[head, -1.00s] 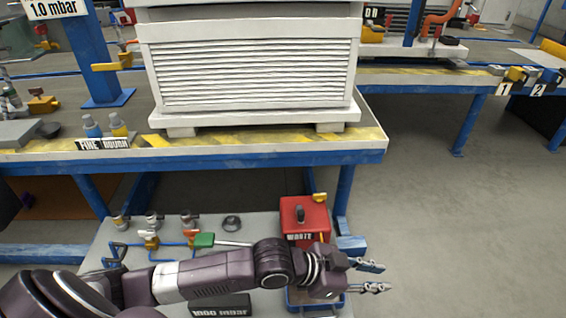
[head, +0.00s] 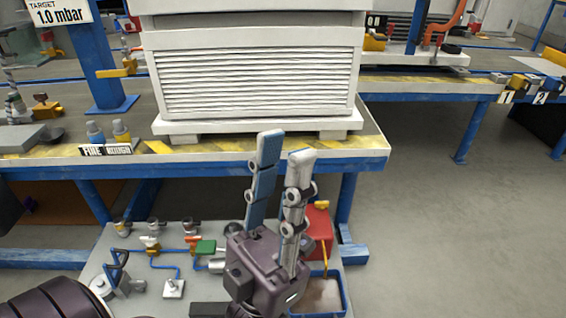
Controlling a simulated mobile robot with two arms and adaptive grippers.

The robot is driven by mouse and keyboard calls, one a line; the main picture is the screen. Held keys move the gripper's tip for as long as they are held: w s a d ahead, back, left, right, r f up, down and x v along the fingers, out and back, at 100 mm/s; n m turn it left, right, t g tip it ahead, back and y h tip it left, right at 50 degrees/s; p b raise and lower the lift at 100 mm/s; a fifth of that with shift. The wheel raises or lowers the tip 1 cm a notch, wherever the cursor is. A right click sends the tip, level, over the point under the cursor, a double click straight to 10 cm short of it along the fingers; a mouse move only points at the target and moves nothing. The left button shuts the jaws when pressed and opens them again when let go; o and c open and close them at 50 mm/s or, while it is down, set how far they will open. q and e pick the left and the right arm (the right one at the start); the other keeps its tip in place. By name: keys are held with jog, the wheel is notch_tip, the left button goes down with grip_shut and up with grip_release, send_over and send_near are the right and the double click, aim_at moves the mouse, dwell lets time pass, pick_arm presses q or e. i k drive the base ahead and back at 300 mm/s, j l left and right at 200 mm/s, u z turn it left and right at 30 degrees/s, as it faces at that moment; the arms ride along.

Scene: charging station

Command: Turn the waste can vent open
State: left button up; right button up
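The red waste can (head: 318,226) stands on the low shelf under the bench, at the right end. Its left part and its label are hidden behind my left gripper. A small yellow piece (head: 320,204), possibly the vent, shows at its top right; its setting is too small to tell. My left gripper (head: 285,146) points up in front of the can, its two fingers apart with a gap between them and nothing in it. I cannot tell whether it touches the can. My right gripper is not in view.
A blue-rimmed tray (head: 345,300) lies in front of the can. Small valves and blue pipes (head: 165,265) cover the shelf to the left. The bench edge (head: 215,170) and a white louvred box (head: 255,85) are above. Open floor (head: 450,240) lies right.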

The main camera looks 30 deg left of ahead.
aim_at(321, 205)
jog(key=u, duration=2.05)
jog(key=z, duration=1.4)
jog(key=i+l+u, duration=0.1)
jog(key=i+u, duration=0.15)
jog(key=u, duration=0.25)
jog(key=i+l+u, duration=0.15)
jog(key=u, duration=0.3)
